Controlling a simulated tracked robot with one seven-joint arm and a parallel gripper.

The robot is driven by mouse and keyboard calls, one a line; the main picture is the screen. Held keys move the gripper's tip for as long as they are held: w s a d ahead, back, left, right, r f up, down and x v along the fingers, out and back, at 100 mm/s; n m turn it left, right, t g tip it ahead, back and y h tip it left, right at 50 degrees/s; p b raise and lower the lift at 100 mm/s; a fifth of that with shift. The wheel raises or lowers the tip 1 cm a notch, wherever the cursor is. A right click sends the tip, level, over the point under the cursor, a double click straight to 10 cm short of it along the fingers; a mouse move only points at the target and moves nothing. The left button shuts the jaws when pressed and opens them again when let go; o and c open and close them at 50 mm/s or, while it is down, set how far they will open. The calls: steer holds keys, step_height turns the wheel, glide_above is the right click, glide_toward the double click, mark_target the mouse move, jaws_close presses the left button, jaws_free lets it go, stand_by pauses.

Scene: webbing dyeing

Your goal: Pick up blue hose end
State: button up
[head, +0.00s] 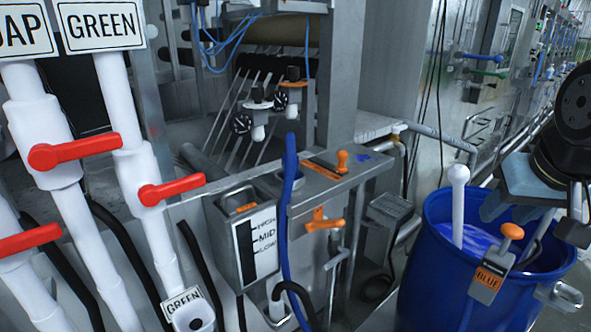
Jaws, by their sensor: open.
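A blue hose (286,215) stands upright in front of the metal tank with the level scale, near the middle of the head view. Its upper end (290,145) rises above the tank's top edge, and its lower part runs down out of the frame. My gripper (538,208) is at the right side, over the blue drum (415,275). It is open, and I see nothing held in it. It is well to the right of the hose and apart from it. The arm and the frame edge hide part of it.
The drum holds blue liquid, a white stick (458,205) and a BLUE-labelled orange-handled valve (490,272). A metal ledge with orange handles (325,170) lies beside the hose. White pipes with red valve handles (75,150) fill the left. Machinery stands behind.

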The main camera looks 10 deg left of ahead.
steer(key=o, duration=0.3)
steer(key=shift+w+n, duration=0.2)
steer(key=shift+n, duration=0.2)
steer(key=shift+o, duration=1.2)
steer(key=w+a+f+n+h, duration=0.1)
steer(key=w+a+n+h, duration=0.2)
steer(key=w+n, duration=0.4)
steer(key=n, duration=0.2)
steer(key=shift+w+a+n, duration=0.25)
steer(key=shift+n, duration=0.15)
steer(key=n+t+y, duration=0.3)
steer(key=n+t, duration=0.5)
steer(key=n, duration=1.8)
glide_toward(291, 162)
steer(key=x, duration=1.4)
steer(key=shift+a+f, duration=0.25)
steer(key=shift+a, duration=0.1)
